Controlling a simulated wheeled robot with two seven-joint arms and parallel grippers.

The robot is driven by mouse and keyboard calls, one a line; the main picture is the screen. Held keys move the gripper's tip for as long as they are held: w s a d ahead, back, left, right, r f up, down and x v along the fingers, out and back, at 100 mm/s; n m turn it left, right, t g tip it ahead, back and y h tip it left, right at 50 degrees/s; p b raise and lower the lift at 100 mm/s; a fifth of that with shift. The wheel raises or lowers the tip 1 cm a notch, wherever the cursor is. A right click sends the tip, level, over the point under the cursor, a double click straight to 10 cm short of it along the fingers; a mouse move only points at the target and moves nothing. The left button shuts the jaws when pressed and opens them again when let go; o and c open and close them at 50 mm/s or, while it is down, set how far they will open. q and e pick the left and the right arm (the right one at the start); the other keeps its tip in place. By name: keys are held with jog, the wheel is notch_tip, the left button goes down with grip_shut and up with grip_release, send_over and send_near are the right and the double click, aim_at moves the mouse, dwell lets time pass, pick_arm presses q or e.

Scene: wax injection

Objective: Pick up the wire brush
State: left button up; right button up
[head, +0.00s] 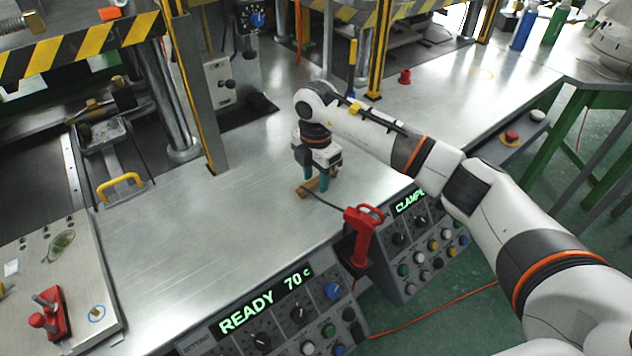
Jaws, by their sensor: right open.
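The wire brush, as far as I can tell, is the small brown wooden piece (304,190) lying on the metal bench top, near its front edge. My right gripper (317,179) points down right over it, with teal fingertips. Its fingers are apart, close above or beside the wood; I cannot tell whether they touch it. The gripper hides part of the brush, and its bristles do not show clearly. My left gripper is out of view.
A red-handled tool (362,232) with a dark cable stands at the bench's front edge, just right of the brush. Control panels (275,318) line the front. A metal plate (45,262) lies at left. Steel posts (170,80) rise behind. Bench left of the gripper is clear.

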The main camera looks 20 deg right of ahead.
aim_at(316, 179)
jog(key=shift+f, duration=0.15)
grip_shut()
dwell(0.4)
notch_tip(316, 179, up, 11)
jog(key=b, duration=0.1)
jog(key=shift+f, duration=0.2)
